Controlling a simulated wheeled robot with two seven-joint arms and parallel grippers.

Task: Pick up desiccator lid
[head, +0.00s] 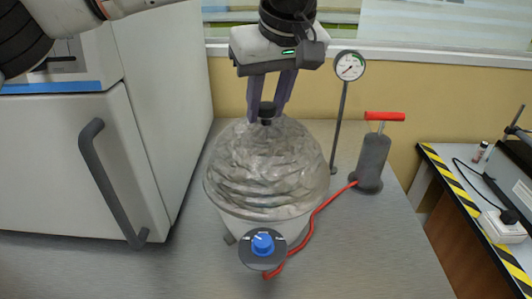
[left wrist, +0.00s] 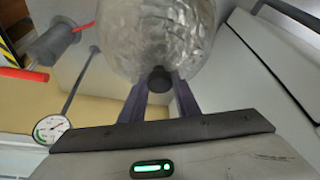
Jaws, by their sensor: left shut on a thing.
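The desiccator lid (head: 268,165) is a clear, rippled glass dome with a black knob (head: 267,110) on top. It sits on or right at the rim of the pale desiccator base (head: 262,226); I cannot tell whether there is a gap. My left gripper (head: 268,112) points down from above and is shut on the black knob. In the left wrist view the knob (left wrist: 160,80) lies between the two dark fingers, with the glass dome (left wrist: 155,30) beyond it. My right gripper is not in view.
A blue valve knob (head: 263,243) is at the base's front, joined by a red hose (head: 318,212) to a hand pump (head: 373,160). A pressure gauge (head: 349,66) stands behind. A white cabinet (head: 70,150) stands left. The front right counter is clear.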

